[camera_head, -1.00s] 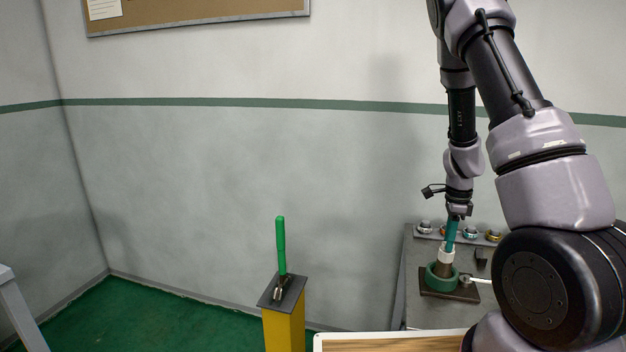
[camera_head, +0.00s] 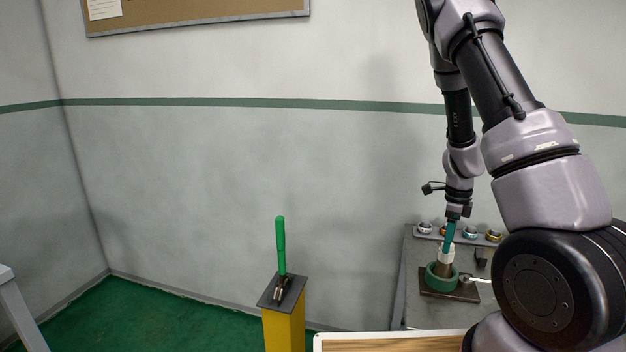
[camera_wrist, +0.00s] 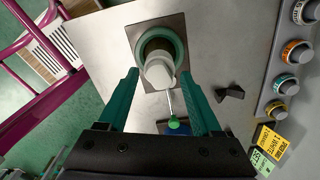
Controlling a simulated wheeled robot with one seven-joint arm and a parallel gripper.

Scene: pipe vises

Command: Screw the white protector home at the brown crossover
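The white protector (camera_head: 446,254) stands upright on top of the brown crossover (camera_head: 442,269), which is held in a green ring-shaped vise (camera_head: 432,279) on a dark plate. In the wrist view the white protector (camera_wrist: 159,70) covers most of the crossover, so the thread between them is hidden. My gripper (camera_wrist: 160,74) has two teal fingers, spread apart with a gap showing on each side of the protector. In the head view my gripper (camera_head: 449,243) points down just above the protector. The depth of the fingertips beside it is hard to tell.
The vise handle ends in a green knob (camera_wrist: 173,122), below the protector in the wrist view. A black block (camera_wrist: 230,92) lies right of it. Several coloured rings stand in a row on a rail (camera_wrist: 264,84).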

